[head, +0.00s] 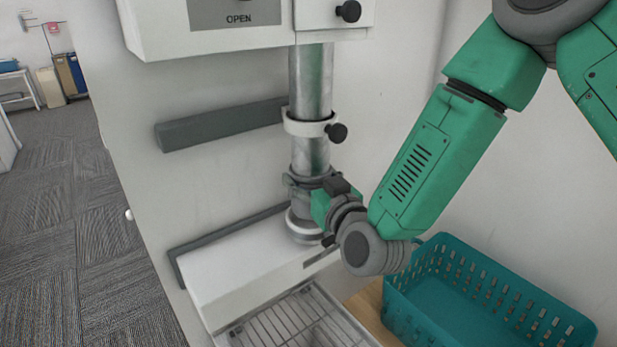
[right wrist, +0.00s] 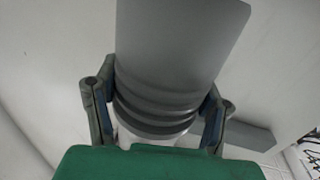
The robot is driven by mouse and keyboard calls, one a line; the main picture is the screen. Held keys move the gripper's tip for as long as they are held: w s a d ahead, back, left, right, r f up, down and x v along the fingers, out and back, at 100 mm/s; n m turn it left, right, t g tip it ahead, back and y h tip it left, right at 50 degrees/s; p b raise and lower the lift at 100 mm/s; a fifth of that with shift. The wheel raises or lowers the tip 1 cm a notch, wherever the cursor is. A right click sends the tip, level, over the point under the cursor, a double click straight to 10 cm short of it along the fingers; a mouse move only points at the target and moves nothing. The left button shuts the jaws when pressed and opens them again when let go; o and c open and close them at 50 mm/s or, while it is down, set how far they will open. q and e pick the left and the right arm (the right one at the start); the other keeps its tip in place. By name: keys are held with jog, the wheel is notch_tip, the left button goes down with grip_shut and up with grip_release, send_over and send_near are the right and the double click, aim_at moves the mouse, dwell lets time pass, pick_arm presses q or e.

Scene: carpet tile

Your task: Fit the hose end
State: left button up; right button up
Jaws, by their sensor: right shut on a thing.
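A metal tube (head: 310,85) hangs upright from the white box marked OPEN. Its lower part, which I take to be the hose end (head: 303,208), comes down to a round fitting (head: 305,232) on the white base. Whether it is seated there or just above, I cannot tell. My right gripper (head: 310,187) is shut around the tube's lower part, coming from the right. In the right wrist view, the fingers (right wrist: 155,105) lie on both sides of the grey ribbed collar of the hose end (right wrist: 160,112). My left gripper is not in view.
A clamp with a black knob (head: 336,132) goes round the tube midway. Grey rails (head: 220,124) cross the white panel. A wire rack (head: 290,325) lies in front of the white base (head: 240,285). A teal basket (head: 490,300) stands at lower right, below my arm.

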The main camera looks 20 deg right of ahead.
jog(key=shift+f+b, duration=2)
jog(key=shift+f, duration=0.6)
jog(key=o, duration=1.3)
jog(key=shift+o, duration=0.2)
jog(key=shift+s, duration=0.1)
jog(key=shift+s, duration=0.3)
jog(key=s+d, duration=0.1)
jog(key=s, duration=1)
jog(key=shift+d, duration=0.35)
